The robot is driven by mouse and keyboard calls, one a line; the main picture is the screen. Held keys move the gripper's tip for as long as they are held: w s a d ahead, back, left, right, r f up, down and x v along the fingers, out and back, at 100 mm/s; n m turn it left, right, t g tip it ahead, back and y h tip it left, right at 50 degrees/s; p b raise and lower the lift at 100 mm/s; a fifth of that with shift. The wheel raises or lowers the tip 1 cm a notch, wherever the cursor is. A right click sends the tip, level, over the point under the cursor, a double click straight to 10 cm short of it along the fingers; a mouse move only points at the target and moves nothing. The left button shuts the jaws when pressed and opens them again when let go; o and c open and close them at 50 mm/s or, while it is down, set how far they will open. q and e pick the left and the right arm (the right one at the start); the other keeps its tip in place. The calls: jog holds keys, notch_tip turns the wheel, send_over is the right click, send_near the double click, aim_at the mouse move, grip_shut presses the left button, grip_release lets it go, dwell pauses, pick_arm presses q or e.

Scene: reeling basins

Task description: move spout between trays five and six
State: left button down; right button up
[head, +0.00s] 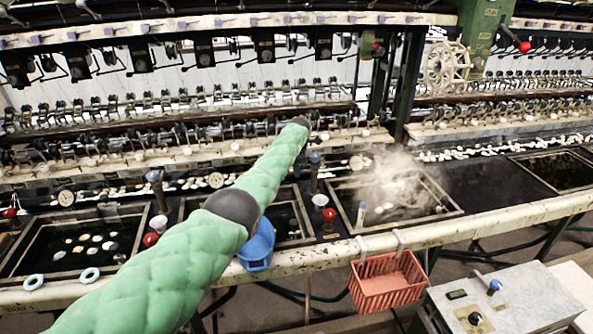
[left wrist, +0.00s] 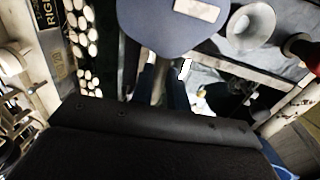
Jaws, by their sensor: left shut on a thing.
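My left arm reaches up from the lower left in the head view, and its black wrist end (head: 300,122) is over the far side of the basins. The left gripper (left wrist: 164,82) shows in the left wrist view, its dark fingers closed on the pale stem of the spout, under a blue-grey rounded top (left wrist: 172,28). In the head view a dark post with a blue-grey top (head: 315,160) stands just right of the wrist, between two trays; the arm hides the fingers. The tray on its right (head: 455,207) steams. My right gripper is not in view.
A white funnel (head: 320,200) and red knob (head: 329,214) stand near the post. A blue basket (head: 257,247) and a red basket (head: 388,282) hang on the front rail. Another post (head: 156,186) stands left. A grey control box (head: 500,305) is at lower right.

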pick_arm(q)
jog(key=shift+r, duration=0.15)
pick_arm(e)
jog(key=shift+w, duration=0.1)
pick_arm(q)
jog(key=c, duration=1.4)
grip_release()
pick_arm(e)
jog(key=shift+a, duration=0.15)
pick_arm(q)
jog(key=shift+o, duration=0.2)
